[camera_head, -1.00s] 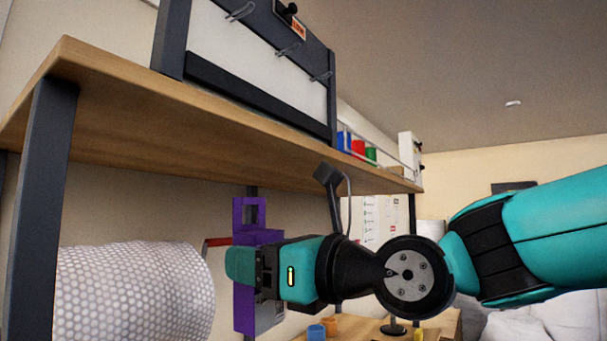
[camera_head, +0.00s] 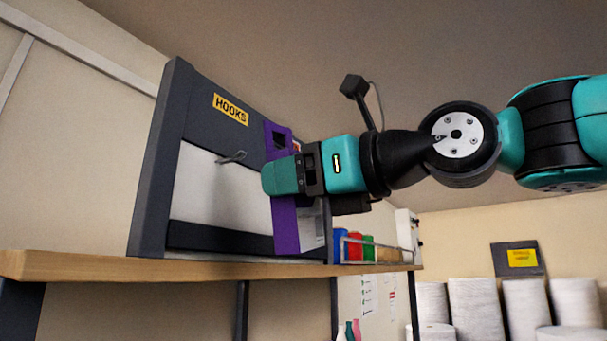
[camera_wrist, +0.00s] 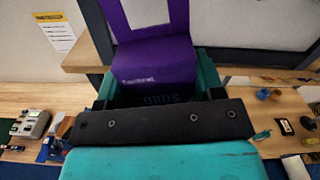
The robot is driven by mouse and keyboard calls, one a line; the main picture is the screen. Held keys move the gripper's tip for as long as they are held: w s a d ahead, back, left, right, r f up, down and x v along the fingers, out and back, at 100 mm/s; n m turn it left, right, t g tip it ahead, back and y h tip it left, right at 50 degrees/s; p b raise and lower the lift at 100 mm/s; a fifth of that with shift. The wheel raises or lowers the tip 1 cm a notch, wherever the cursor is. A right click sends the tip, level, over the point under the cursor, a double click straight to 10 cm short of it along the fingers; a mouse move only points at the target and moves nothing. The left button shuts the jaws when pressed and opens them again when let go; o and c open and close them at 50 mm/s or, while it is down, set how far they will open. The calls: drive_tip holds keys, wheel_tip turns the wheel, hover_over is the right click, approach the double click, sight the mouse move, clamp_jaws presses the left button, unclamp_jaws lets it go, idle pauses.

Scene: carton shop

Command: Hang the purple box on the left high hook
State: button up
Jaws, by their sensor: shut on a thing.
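The purple box (camera_head: 285,226) is upright in my gripper, with a hang tab and a cut-out at its top. In the head view my gripper (camera_head: 284,177) is shut on it, in front of the hook board (camera_head: 157,160). In the wrist view the box (camera_wrist: 155,62) is between the fingers (camera_wrist: 158,88), its tab rising at the top. The left hook (camera_head: 231,157) sticks out of the white panel, left of the box and apart from it. The other hooks are hidden behind the box and gripper.
The board stands on a wooden shelf (camera_head: 150,267). Blue, red and green containers (camera_head: 354,246) stand behind a rail at the shelf's right. White rolls (camera_head: 475,305) stand at the lower right. The space above the board is clear.

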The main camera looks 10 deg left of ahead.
sight(222, 204)
drive_tip(key=shift+f+p+x, duration=0.15)
drive_tip(key=shift+p+x, duration=0.3)
drive_tip(key=shift+x, duration=1.45)
drive_tip(key=shift+f+p+x, duration=0.1)
drive_tip(key=shift+p+x, duration=0.3)
drive_tip(key=shift+x, duration=1.45)
drive_tip(key=shift+w+a+f+p, duration=0.2)
drive_tip(key=shift+a+f+p, duration=0.15)
drive_tip(key=shift+a, duration=0.3)
drive_tip(key=shift+f, duration=0.1)
drive_tip(key=o, duration=1)
drive_tip(key=shift+o, duration=0.2)
drive_tip(key=shift+s+d+f+b, duration=0.1)
drive_tip(key=shift+d+b, duration=0.35)
drive_tip(key=shift+b, duration=0.05)
drive_tip(key=b+v, duration=0.1)
drive_tip(key=v, duration=1.5)
drive_tip(key=shift+d+b, duration=0.25)
drive_tip(key=shift+b, duration=0.1)
